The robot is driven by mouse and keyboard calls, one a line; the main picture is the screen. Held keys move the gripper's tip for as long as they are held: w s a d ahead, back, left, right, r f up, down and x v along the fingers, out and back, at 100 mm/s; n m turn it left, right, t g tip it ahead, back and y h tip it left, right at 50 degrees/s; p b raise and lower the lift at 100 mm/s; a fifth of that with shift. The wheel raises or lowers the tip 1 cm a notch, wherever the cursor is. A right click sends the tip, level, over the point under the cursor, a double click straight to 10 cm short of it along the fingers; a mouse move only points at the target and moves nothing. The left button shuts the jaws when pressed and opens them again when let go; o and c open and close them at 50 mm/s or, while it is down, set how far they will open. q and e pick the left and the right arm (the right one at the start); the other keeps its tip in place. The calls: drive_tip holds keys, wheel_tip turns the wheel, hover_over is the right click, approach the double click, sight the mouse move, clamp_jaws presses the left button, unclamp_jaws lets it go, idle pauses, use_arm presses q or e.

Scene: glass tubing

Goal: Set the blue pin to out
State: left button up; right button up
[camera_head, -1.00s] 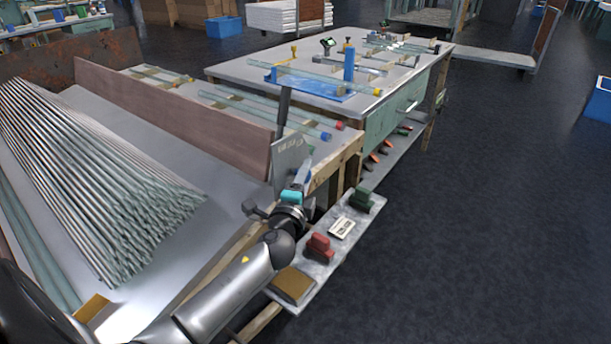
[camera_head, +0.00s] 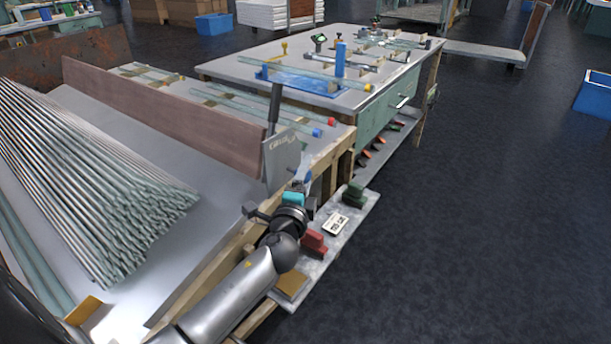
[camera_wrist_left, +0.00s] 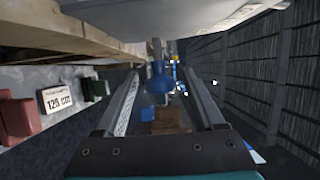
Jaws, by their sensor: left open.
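In the left wrist view the blue pin (camera_wrist_left: 160,82) shows as a rounded blue knob ahead of my left gripper (camera_wrist_left: 158,90), between the lines of its two open fingers. I see no contact between fingers and knob. In the head view my left gripper (camera_head: 303,181) is beside the bench's near right corner, just right of the upright grey plate (camera_head: 281,158). A bit of blue shows there past the teal cuff, but I cannot tell whether it is pin or gripper. My right gripper does not show.
A bundle of glass tubes (camera_head: 90,180) lies on the bench at left.

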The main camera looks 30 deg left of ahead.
use_arm(q)
drive_tip(key=shift+s+d, duration=0.2)
drive_tip(key=shift+s, duration=0.4)
drive_tip(key=v, duration=1.4)
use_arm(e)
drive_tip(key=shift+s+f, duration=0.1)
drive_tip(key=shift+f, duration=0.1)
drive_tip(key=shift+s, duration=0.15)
